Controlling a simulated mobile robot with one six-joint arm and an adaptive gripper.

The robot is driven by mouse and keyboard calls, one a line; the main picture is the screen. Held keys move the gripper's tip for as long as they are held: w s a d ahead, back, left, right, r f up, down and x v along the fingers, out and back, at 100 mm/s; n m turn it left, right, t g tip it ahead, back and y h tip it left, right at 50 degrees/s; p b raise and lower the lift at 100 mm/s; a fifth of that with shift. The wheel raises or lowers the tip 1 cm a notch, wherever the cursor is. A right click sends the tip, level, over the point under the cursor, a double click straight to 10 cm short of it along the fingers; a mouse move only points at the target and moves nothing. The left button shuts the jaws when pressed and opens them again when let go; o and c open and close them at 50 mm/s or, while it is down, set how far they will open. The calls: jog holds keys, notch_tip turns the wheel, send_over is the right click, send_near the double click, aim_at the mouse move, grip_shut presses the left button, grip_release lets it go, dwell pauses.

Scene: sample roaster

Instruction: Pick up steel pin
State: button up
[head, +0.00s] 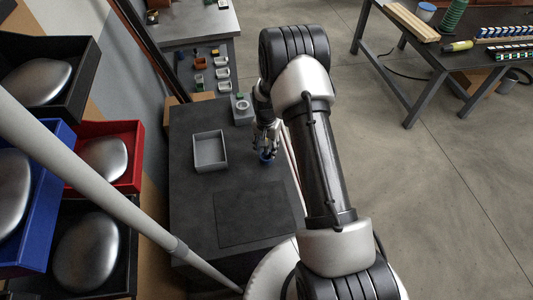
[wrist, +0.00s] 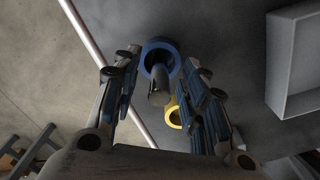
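The steel pin (wrist: 159,88) is a short grey metal cylinder in the wrist view. It stands out of a blue ring (wrist: 160,48), towards the camera. My gripper (wrist: 160,72) has its fingers apart on either side of the pin and ring, with visible gaps. A yellow ring (wrist: 173,113) lies beside the pin, partly hidden by the right finger. In the head view my gripper (head: 266,145) points down over the dark tabletop (head: 190,215), and a bit of the blue ring (head: 266,157) shows under it. The pin cannot be made out there.
An open grey tray (head: 209,151) sits left of my gripper; its wall also shows in the wrist view (wrist: 281,70). A small grey block with a ring (head: 242,107) stands behind. Bins with metal lumps line the left side. The tabletop's front is clear.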

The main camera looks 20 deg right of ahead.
jog(key=shift+c, duration=0.4)
grip_shut()
